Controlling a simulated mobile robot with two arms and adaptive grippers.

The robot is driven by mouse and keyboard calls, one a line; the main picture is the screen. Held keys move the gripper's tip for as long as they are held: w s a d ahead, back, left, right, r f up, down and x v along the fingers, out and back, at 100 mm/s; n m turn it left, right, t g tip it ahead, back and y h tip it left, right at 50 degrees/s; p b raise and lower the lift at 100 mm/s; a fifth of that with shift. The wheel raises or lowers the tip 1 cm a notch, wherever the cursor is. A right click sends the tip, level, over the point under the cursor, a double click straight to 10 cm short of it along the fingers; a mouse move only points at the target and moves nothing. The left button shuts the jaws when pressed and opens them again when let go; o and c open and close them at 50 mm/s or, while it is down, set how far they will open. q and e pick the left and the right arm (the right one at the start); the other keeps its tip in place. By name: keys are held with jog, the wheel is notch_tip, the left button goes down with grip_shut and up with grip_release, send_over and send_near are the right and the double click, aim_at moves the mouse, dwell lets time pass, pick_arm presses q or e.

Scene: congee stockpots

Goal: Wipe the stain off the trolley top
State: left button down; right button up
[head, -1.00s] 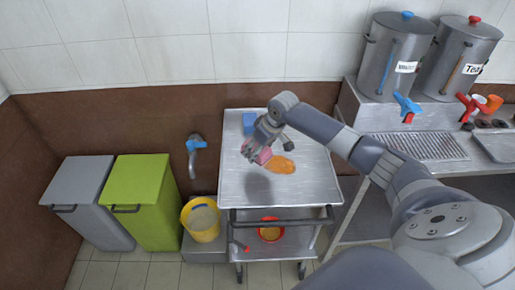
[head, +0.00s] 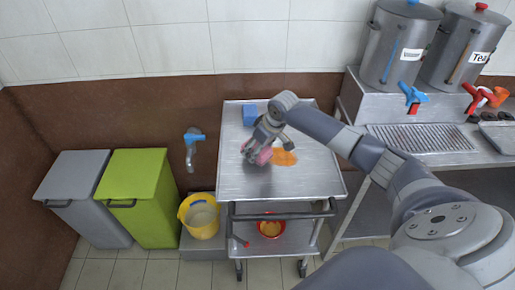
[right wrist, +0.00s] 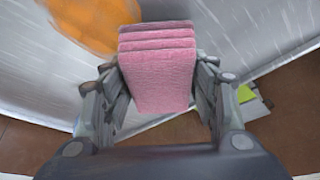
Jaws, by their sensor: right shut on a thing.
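An orange stain (head: 284,157) lies on the metal trolley top (head: 240,188), right of its middle. It also shows in the right wrist view (right wrist: 95,22), at the upper left. My right gripper (head: 258,150) is shut on a folded pink cloth (head: 262,157), just left of the stain in the head view. The pink cloth (right wrist: 158,75) sits between both fingers in the right wrist view. I cannot tell whether the cloth touches the trolley top. The gripper hides part of the surface. My left gripper is not in view.
A blue block-like item (head: 250,115) stands at the trolley's back. A red bowl (head: 271,229) is on the lower shelf. Left of the trolley are a yellow bucket (head: 200,222) and green bin (head: 137,190). A counter with steel urns (head: 400,50) stands at right.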

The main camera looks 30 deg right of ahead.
jog(key=shift+f+b, duration=0.35)
jog(key=shift+f, duration=0.7)
jog(key=shift+s, duration=0.1)
